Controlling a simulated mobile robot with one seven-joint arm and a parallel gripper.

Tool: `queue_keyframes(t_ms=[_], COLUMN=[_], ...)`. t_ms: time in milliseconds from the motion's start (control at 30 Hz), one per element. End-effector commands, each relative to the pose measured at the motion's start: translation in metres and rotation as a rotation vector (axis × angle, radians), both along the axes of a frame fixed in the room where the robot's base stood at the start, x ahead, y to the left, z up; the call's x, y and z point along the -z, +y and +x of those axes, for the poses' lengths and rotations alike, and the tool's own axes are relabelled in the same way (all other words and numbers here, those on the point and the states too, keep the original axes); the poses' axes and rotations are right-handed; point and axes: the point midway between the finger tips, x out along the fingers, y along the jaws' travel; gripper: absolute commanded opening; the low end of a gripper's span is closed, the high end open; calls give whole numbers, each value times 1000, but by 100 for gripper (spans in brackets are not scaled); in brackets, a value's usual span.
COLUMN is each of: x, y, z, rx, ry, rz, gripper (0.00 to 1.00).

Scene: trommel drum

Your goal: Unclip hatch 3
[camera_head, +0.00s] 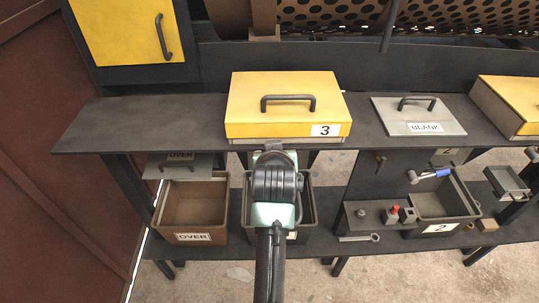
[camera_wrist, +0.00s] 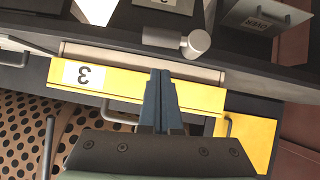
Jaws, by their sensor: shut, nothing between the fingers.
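Hatch 3 is a yellow lid (camera_head: 285,95) with a dark bar handle (camera_head: 288,102) and a "3" label (camera_head: 325,130), closed on the dark shelf. In the wrist view its yellow front (camera_wrist: 135,85) and the label (camera_wrist: 84,75) show upside down. A grey cylindrical piece (camera_wrist: 196,43) sits by the pale strip along the hatch's edge; I cannot tell for sure whether it is the clip. My gripper (camera_wrist: 162,74) is shut and empty, its fingers overlapping the yellow front in the wrist view. Whether they touch it is unclear. In the head view my wrist hides the fingertips.
A grey BLANK plate (camera_head: 418,115) and another yellow hatch (camera_head: 510,100) lie to the right. Below are an OVER bin (camera_head: 193,238), a bin marked 2 (camera_head: 440,228) and small parts. A perforated drum (camera_head: 335,15) runs behind. A reddish wall (camera_head: 60,160) closes the left.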

Motion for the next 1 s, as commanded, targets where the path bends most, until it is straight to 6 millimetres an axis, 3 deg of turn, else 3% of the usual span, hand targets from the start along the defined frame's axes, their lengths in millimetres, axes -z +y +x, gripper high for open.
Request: queue_keyframes(t_ms=[33,100,600,1000], x=[-18,-12,-53,-61], y=[0,1,7,8], z=[1,-8,-72,-84], rx=[0,1,3,3], ry=[1,1,5,9], rz=[0,-1,0,0], gripper=[0,0,0,0])
